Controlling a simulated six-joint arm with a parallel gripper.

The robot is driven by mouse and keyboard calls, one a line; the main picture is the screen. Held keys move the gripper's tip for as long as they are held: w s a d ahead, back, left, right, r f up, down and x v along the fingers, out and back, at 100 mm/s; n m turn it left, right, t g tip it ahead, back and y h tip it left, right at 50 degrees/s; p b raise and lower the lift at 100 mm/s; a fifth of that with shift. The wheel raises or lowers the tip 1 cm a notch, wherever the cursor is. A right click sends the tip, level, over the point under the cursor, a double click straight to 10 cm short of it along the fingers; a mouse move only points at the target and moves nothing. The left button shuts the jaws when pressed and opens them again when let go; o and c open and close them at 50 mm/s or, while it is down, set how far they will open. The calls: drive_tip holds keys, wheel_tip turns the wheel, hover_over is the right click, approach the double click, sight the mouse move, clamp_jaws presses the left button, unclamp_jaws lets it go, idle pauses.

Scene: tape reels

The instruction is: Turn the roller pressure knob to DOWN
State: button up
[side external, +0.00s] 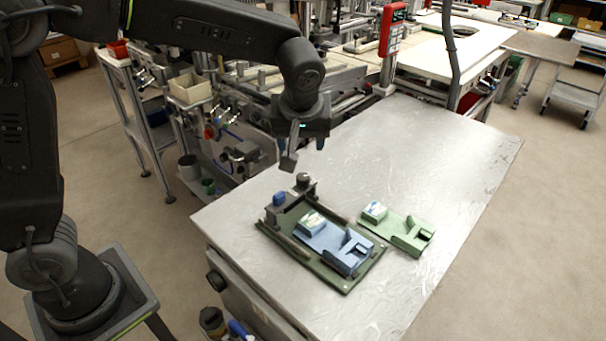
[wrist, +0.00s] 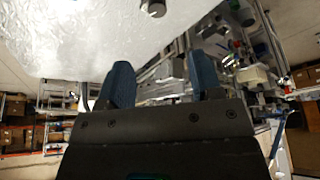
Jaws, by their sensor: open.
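A green base plate (side external: 340,277) lies on the metal table and carries a blue fixture (side external: 328,240). At its back left corner are a grey block with a blue cap (side external: 279,198) and a small dark round knob-like part (side external: 303,181). I cannot tell which one is the roller pressure knob or read any DOWN mark. My gripper (side external: 302,147) hangs above and behind this corner, clear of both parts. In the wrist view my gripper (wrist: 161,82) has its two blue fingers apart with nothing between them. A dark round part (wrist: 153,8) shows at the top edge, partly cut off.
A green fixture (side external: 405,232) lies on the table right of the base plate. The metal table (side external: 440,150) is bare at the back and right. Machinery with a cream bin (side external: 190,88) stands behind the table's left side. A black knob (side external: 215,282) sits on the table's front side.

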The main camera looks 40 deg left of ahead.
sight(303, 176)
drive_tip(key=x, duration=1.4)
drive_tip(key=shift+w+f, duration=0.15)
drive_tip(key=shift+w, duration=0.05)
drive_tip(key=c, duration=0.9)
